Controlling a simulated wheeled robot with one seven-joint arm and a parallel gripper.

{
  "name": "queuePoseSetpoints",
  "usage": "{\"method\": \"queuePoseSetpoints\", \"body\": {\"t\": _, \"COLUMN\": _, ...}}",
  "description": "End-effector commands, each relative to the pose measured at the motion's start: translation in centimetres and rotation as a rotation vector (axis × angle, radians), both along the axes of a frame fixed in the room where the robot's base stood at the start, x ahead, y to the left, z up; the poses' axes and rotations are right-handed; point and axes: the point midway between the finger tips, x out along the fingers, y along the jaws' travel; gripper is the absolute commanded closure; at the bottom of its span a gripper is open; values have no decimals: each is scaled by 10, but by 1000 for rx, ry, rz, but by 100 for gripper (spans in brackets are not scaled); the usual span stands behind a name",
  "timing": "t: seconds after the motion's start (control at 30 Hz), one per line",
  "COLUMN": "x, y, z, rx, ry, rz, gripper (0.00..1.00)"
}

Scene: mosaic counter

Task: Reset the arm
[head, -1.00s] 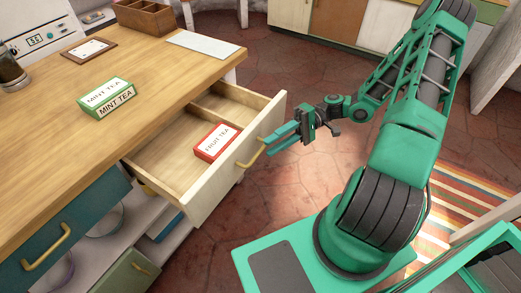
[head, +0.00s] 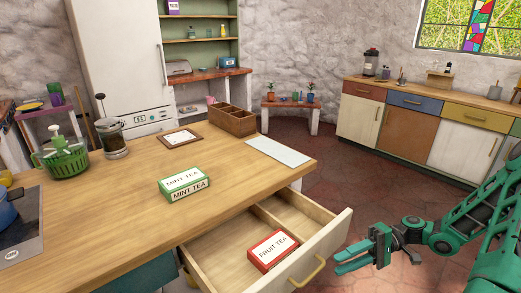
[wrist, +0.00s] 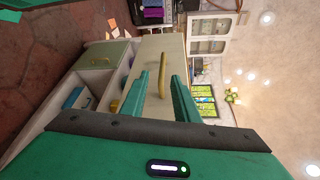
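My gripper (head: 352,261) is at the lower right of the head view, in front of the open drawer (head: 225,256) and apart from its yellow handle (head: 308,271). In the wrist view its two green fingers (wrist: 165,95) stand apart with nothing between them, and the drawer front with its handle (wrist: 163,67) shows beyond them. My arm stretches from the gripper to the right edge of the head view. A red fruit tea box (head: 272,250) lies in the open drawer. A green mint tea box (head: 185,183) lies on the wooden counter.
The counter (head: 110,228) also bears a wooden compartment box (head: 233,121), a white sheet (head: 279,151), a framed card (head: 179,138), a French press (head: 113,137) and a green basket (head: 62,158). The drawer juts out toward my gripper. Open tiled floor (head: 355,180) lies behind the drawer.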

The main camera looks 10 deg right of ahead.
Motion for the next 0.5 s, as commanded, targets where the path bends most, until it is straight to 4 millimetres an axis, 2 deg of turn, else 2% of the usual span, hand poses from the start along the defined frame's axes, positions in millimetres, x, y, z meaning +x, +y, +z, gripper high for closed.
{"method": "queuePoseSetpoints", "body": {"t": 0.23, "x": -15, "y": -3, "z": 1, "rx": -239, "ry": 71, "rz": 67, "gripper": 72}}
{"method": "queuePoseSetpoints", "body": {"t": 0.5, "x": -35, "y": -20, "z": 12, "rx": -557, "ry": 141, "rz": 102, "gripper": 72}}
